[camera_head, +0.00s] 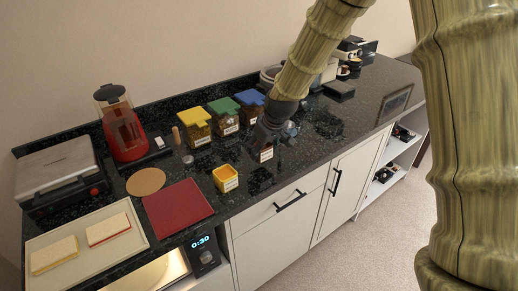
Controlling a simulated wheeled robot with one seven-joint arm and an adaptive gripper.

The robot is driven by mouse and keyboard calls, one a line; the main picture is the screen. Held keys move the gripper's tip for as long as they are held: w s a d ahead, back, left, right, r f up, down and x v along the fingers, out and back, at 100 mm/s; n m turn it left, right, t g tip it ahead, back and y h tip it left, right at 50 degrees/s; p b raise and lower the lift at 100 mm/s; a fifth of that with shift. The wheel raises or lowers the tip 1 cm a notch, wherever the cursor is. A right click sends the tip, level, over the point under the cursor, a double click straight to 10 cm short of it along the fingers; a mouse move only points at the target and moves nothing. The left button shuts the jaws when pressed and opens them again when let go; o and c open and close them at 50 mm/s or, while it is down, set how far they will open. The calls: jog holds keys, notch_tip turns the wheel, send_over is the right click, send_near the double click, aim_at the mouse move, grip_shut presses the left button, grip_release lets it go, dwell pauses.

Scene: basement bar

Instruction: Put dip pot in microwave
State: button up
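A small yellow square pot (226,178) with a white label, seemingly the dip pot, stands upright on the black counter right of the red mat. The microwave (205,253) is set under the counter at the bottom, with a lit display reading 0:30. A bright, warm-lit area beside the display seems to be part of it; whether its door is open I cannot tell. My gripper (266,140) points down at the counter, behind and right of the yellow pot and apart from it. A white label (266,155) shows at its tips; what it belongs to is hidden. The fingers are too dark to read.
Jars with yellow (193,117), green (223,105) and blue (250,97) lids stand behind. A red mat (177,209), round cork mat (146,182), tray with sponge-like slabs (88,247), grill press (55,167) and red appliance (124,128) fill the left.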

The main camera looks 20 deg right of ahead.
jog(key=w, duration=0.2)
jog(key=shift+w+f, duration=0.1)
jog(key=shift+w, duration=0.25)
jog(key=shift+f+p, duration=0.9)
jog(key=shift+f, duration=0.85)
jog(key=shift+f, duration=0.1)
jog(key=o, duration=1.2)
jog(key=shift+c, duration=0.2)
